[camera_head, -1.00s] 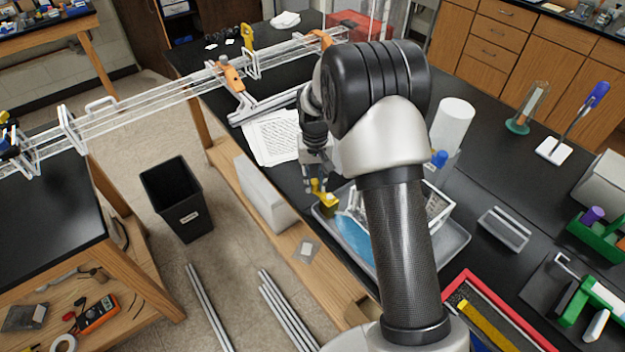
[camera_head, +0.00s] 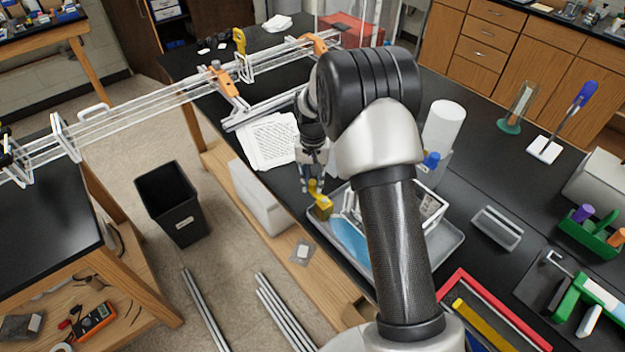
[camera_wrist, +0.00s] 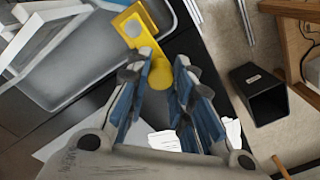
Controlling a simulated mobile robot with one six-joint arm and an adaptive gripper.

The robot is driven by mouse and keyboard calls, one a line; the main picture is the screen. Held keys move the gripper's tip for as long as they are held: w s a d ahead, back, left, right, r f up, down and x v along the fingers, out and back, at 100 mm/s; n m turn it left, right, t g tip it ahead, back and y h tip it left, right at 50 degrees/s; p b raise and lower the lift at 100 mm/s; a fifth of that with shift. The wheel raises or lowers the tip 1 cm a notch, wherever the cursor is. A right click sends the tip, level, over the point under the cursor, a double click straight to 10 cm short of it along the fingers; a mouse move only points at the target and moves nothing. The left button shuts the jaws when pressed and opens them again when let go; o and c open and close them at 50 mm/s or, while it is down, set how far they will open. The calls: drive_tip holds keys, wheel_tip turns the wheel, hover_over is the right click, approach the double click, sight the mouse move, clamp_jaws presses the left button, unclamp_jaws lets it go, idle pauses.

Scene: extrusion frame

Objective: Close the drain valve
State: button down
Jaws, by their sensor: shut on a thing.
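In the wrist view the valve body (camera_wrist: 137,27) is a yellow block with a pale round face. Its yellow lever (camera_wrist: 161,66) sticks out from the block toward my gripper. My gripper (camera_wrist: 164,88) has its blue-padded fingers on both sides of the lever, shut on it. In the head view my gripper (camera_head: 314,183) comes down from above onto the valve. The finger contact is partly hidden there.
A white rack (camera_head: 432,207) and a blue sheet lie in the tray, close to the valve. Papers (camera_head: 268,140) lie behind my gripper. A black bin (camera_head: 171,203) stands on the floor to the left.

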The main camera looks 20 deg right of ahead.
sight(313, 182)
drive_tip(key=c, duration=1.4)
unclamp_jaws()
drive_tip(key=shift+o, duration=0.2)
wheel_tip(313, 182, up, 12)
